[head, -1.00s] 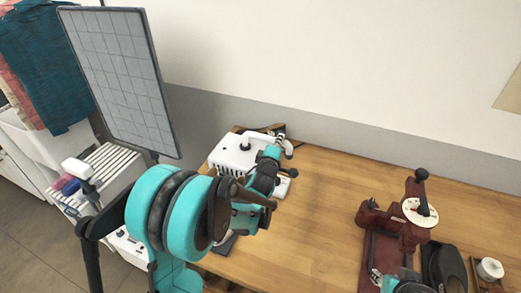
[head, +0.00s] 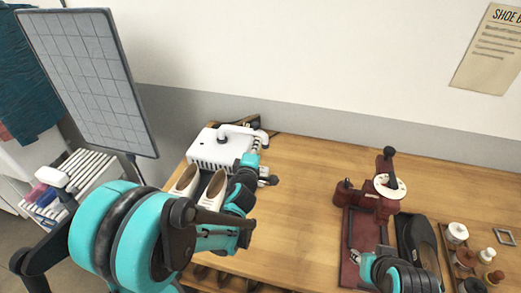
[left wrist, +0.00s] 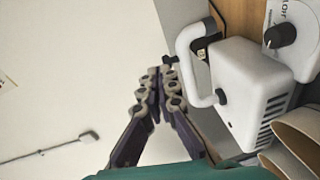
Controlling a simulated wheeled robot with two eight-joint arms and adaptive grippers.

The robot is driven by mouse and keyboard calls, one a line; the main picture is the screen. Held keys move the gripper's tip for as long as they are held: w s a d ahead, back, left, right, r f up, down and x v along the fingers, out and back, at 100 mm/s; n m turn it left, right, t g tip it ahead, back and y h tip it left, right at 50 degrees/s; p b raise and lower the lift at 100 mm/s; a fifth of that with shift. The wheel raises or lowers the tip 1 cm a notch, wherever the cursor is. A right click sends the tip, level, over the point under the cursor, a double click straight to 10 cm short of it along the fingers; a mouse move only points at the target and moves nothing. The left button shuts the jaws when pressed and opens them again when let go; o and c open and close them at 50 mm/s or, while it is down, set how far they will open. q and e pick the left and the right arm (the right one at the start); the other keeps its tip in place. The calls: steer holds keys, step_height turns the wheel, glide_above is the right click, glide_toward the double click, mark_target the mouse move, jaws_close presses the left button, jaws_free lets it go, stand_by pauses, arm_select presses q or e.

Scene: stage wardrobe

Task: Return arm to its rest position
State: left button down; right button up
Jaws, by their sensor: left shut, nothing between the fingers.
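My left arm comes in from the left, and my left gripper (head: 268,181) is at the right side of a white box-shaped device (head: 212,151), above the table. In the left wrist view, the fingers of the left gripper (left wrist: 165,68) are together with nothing between them. The white device (left wrist: 240,90) with its curved handle is to their right, apart from them. My right gripper (head: 356,257) shows only partly at the bottom, by the red stand; its finger state is unclear.
A pair of cream shoes (head: 211,190) sits in front of the white device. A dark red stand (head: 365,200) with a white dial, a black shoe (head: 420,248) and several small jars (head: 457,233) are at right. The wooden table (head: 300,190) is clear in the middle.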

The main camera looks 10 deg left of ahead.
arm_select(q)
steer(key=s+a+m+g+y, duration=0.1)
steer(key=s+a+m+g, duration=0.2)
steer(key=s, duration=0.5)
steer(key=s+a+m+g+y, duration=0.1)
steer(key=s+a+m+g, duration=0.1)
steer(key=s+m, duration=0.4)
steer(key=s+d+f+m+g+h, duration=0.1)
steer(key=s+d+f+m+g, duration=0.1)
steer(key=s+m, duration=0.2)
steer(key=s+d+f+m+g+h, duration=0.2)
steer(key=s+m, duration=0.2)
steer(key=s, duration=0.7)
steer(key=shift+s+g+p, duration=0.25)
steer(key=shift+g+p, duration=0.05)
steer(key=shift+g, duration=0.1)
stand_by(0.8)
